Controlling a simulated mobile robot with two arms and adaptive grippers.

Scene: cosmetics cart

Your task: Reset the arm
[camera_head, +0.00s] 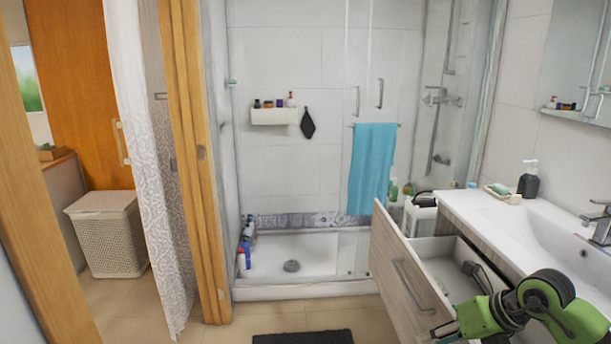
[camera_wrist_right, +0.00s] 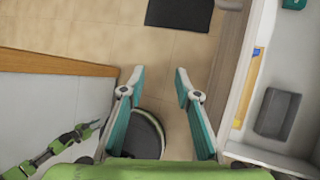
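My right arm reaches in at the lower right of the head view, with the right gripper (camera_head: 440,330) near the open drawer (camera_head: 408,285). In the right wrist view, the two teal-padded fingers of the right gripper (camera_wrist_right: 159,75) stand wide apart with nothing between them, above the tiled floor. In the right wrist view, my left gripper (camera_wrist_right: 92,130) shows small at the left, at the end of a green arm; its opening is too small to read. The left arm does not show in the head view.
The drawer is pulled out under the sink counter (camera_head: 470,212), close to the right arm; a grey item (camera_wrist_right: 277,113) lies in it. A dark mat (camera_head: 302,337) lies on the floor. A shower tray (camera_head: 320,255) is behind, and a wicker hamper (camera_head: 108,235) stands left.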

